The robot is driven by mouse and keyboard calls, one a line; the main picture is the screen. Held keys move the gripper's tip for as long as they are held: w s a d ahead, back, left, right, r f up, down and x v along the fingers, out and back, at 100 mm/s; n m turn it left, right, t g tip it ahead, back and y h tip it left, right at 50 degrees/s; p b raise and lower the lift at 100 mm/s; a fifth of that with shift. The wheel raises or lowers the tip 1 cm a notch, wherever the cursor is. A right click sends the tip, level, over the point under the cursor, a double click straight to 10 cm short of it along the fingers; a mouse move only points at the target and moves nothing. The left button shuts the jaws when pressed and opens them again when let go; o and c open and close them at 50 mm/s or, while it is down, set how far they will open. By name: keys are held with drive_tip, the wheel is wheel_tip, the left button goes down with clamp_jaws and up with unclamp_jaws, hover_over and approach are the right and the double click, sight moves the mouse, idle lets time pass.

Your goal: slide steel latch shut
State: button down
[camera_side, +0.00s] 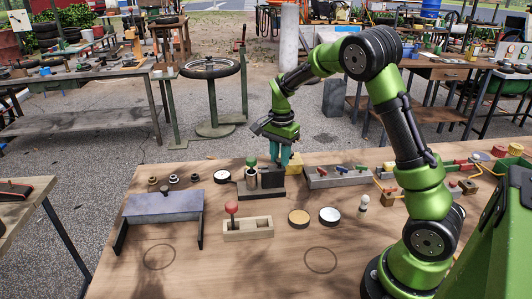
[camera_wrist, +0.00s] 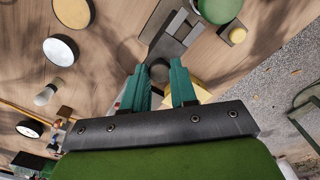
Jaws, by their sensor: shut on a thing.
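My gripper (camera_side: 280,162) points down with its teal fingers at a dark grey latch assembly (camera_side: 262,194) near the middle of the table. In the wrist view the fingers of my gripper (camera_wrist: 160,90) stand either side of a dark round knob (camera_wrist: 158,71) and are shut on it. The grey steel latch plates (camera_wrist: 172,42) run from the knob up toward the top of that view. In the side view the fingers and a dark upright block hide the knob. I cannot tell how far the latch bolt has slid.
A green-capped post (camera_side: 252,164) stands close left of my fingers. A yellow block (camera_side: 295,162) sits just behind. A lever panel (camera_side: 338,177) is at right, and a wooden box with a red-ball lever (camera_side: 246,229) in front. Two round discs (camera_side: 299,218) lie nearby.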

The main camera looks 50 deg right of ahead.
sight(269, 169)
drive_tip(key=shift+w+a, duration=1.2)
drive_tip(key=shift+w, duration=0.05)
drive_tip(key=c, duration=0.9)
unclamp_jaws()
drive_tip(key=shift+s, duration=0.1)
wheel_tip(269, 169, up, 17)
